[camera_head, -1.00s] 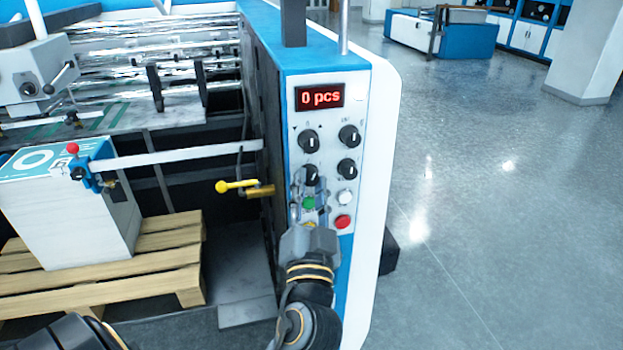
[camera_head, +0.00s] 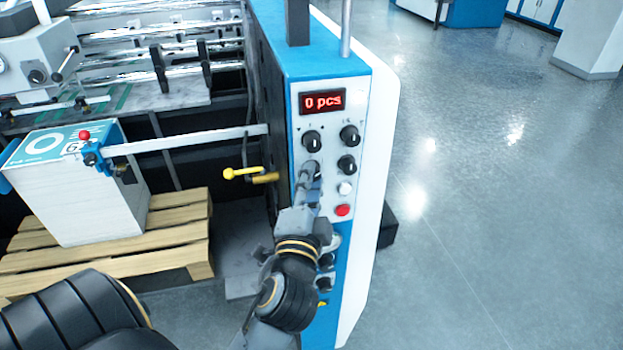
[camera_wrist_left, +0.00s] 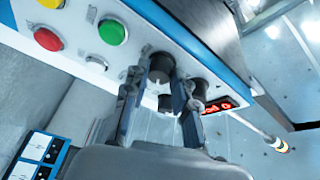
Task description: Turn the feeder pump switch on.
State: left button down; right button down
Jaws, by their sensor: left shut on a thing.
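The control panel (camera_head: 333,185) on the blue and white machine carries several black rotary knobs in a two-by-two block; I cannot read their labels to tell which is the feeder pump switch. My left gripper (camera_head: 310,176) is at the lower left knob and mostly covers it in the head view. In the left wrist view, the fingers (camera_wrist_left: 161,72) are shut on this black knob (camera_wrist_left: 161,64), one on each side. The upper left knob (camera_head: 312,141), upper right knob (camera_head: 349,135) and lower right knob (camera_head: 346,164) are clear of it. My right gripper is not in view.
A red display (camera_head: 323,102) reads "0 pcs" above the knobs. White (camera_head: 345,188) and red (camera_head: 342,210) buttons sit below; a green button (camera_wrist_left: 112,32) shows in the wrist view. A yellow-handled lever (camera_head: 243,173) juts out left of the panel. Open floor lies right.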

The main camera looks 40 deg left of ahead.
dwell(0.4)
pick_arm(q)
jog(key=c, duration=1.2)
grip_release()
jog(key=shift+o, duration=0.7)
jog(key=shift+a, duration=0.1)
